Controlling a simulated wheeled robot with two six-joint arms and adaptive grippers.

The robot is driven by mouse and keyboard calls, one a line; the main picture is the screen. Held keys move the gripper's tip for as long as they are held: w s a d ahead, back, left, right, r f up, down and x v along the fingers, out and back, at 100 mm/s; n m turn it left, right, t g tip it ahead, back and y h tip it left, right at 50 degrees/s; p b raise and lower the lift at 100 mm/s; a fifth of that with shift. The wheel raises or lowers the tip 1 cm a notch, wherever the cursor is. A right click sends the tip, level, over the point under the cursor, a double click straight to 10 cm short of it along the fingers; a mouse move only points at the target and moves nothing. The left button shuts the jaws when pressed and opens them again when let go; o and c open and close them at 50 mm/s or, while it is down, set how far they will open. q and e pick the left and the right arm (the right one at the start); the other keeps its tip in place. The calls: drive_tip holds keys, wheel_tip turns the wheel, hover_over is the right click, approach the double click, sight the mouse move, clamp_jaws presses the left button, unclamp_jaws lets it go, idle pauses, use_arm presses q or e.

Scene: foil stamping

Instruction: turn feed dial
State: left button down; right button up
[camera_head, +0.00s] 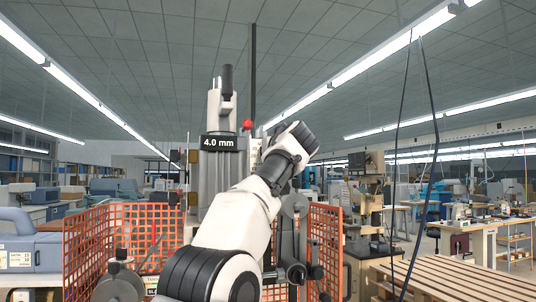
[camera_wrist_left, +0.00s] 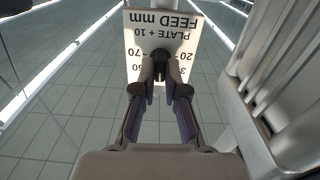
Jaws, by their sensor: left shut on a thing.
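The feed dial's white plate (camera_wrist_left: 170,28) fills the top of the left wrist view, its lettering "FEED mm" and "PLATE + 10" upside down. My left gripper (camera_wrist_left: 160,80) is shut on the dark dial knob in front of the plate's numbers. The fingers hide most of the knob and where any pointer stands. In the head view the press (camera_head: 215,165) carries a black display (camera_head: 217,142) reading "4.0 mm". My arm crosses in front of the press, and the gripper's fingertips are hidden there. My right gripper is not in view.
Orange mesh guards (camera_head: 85,245) stand around the press. A red ball (camera_head: 248,124) sits near its top. A wooden pallet (camera_head: 455,280) lies at the lower right, with benches beyond. A grey ribbed machine body (camera_wrist_left: 270,110) stands close at the right in the wrist view.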

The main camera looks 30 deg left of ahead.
use_arm(q)
drive_tip(key=shift+r+n, duration=0.1)
drive_tip(key=shift+n, duration=1.5)
drive_tip(key=c, duration=1.4)
unclamp_jaws()
drive_tip(key=shift+o, duration=0.9)
drive_tip(key=shift+w+a, duration=0.1)
